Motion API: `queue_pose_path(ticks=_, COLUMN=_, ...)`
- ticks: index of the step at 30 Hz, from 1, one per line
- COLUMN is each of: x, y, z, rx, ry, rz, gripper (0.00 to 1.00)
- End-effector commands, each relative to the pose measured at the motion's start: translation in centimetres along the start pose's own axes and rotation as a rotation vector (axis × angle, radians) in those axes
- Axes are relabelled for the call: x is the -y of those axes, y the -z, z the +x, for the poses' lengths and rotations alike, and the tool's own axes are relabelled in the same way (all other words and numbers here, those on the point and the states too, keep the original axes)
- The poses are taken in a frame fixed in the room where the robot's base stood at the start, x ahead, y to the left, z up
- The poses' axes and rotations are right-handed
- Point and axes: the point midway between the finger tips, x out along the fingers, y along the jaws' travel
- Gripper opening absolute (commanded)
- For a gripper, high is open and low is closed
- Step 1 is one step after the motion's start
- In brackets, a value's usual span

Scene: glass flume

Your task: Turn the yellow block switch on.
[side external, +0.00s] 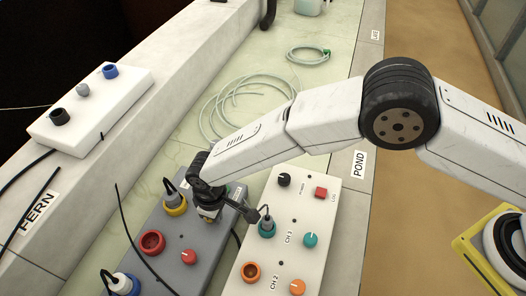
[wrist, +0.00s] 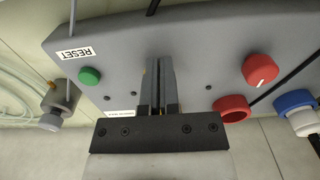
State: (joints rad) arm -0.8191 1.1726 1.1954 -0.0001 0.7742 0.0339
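My gripper (side external: 208,214) points down at the grey control box (side external: 166,243) in the side external view. In the wrist view its two fingers (wrist: 158,88) stand close together over the middle of the box's face. Small yellow slivers show beside and between the fingers, and a little yellow shows under the gripper in the side view; this may be the yellow block switch. The fingers hide most of it, so its position and whether it is gripped cannot be told. A yellow-ringed plug (side external: 175,203) stands on the box, left of my gripper.
The grey box also carries a red ring socket (side external: 152,242), a red knob (side external: 189,256) and a green button (wrist: 90,75) near a RESET label (wrist: 75,54). A white panel (side external: 254,268) with knobs stands close on the right. A black cable (side external: 132,228) arches over the box.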

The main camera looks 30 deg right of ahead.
Motion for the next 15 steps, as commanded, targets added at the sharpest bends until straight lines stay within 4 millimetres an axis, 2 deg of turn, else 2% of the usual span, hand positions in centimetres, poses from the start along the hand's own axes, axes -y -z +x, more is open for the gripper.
queue_pose_path(ticks=15, x=0.48, y=0.25, z=-0.03, rx=-0.004, ry=0.0, rz=-0.001, gripper=0.0)
